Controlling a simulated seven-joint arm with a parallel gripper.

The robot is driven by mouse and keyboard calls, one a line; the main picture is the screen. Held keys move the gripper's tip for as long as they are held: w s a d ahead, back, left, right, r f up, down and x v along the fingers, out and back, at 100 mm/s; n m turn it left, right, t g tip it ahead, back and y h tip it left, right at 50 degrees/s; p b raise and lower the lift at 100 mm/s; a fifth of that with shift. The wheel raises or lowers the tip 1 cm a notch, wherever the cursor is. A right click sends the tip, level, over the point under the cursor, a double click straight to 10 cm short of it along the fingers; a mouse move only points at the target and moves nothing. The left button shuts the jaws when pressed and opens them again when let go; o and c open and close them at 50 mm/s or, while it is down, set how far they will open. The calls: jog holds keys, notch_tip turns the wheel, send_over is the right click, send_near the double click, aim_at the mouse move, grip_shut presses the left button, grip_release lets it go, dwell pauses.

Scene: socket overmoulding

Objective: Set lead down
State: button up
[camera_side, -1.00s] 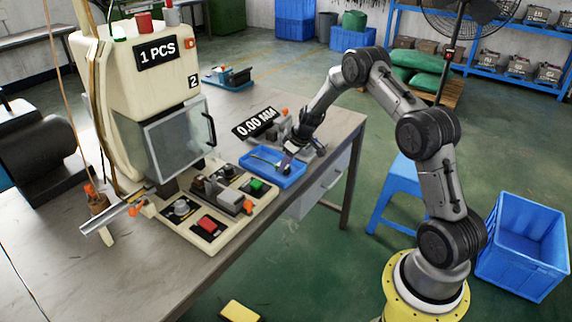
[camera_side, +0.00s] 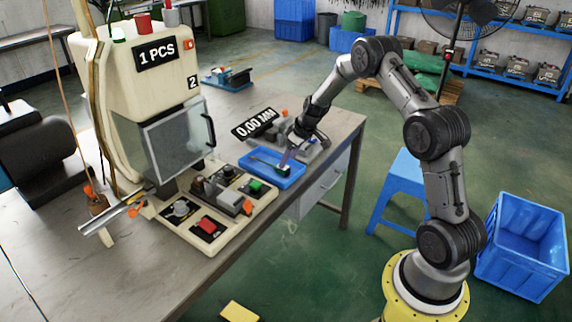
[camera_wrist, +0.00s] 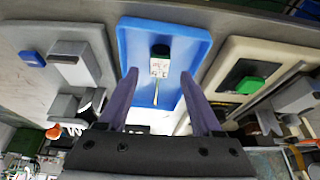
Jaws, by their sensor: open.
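The lead lies in the blue tray (camera_side: 262,178) on the table, its dark block end (camera_side: 283,170) at the tray's right side and a thin cable running left. In the wrist view the lead (camera_wrist: 160,66) shows a black top, a pale printed label and a short yellowish cable, resting on the tray floor (camera_wrist: 138,40). My gripper (camera_side: 286,158) is just above the tray. In the wrist view my gripper (camera_wrist: 160,74) has its two purple fingers spread, one on each side of the lead, with clear gaps. The fingers appear apart from the lead.
The machine (camera_side: 140,100) with a clear guard stands left of the tray, with a control panel (camera_side: 205,205) bearing red and green buttons in front. The table's right edge is close by.

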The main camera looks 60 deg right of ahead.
jog(key=v, duration=0.8)
jog(key=s+a+r, duration=0.6)
jog(key=a+r, duration=0.2)
jog(key=a, duration=0.1)
jog(key=s+a+r, duration=0.5)
jog(key=a+r, duration=0.3)
jog(key=s+a, duration=0.3)
jog(key=s, duration=0.6)
jog(key=s+a+r+t, duration=0.1)
jog(key=s+a, duration=0.3)
jog(key=s, duration=0.6)
jog(key=shift+s, duration=0.3)
jog(key=shift+a, duration=0.1)
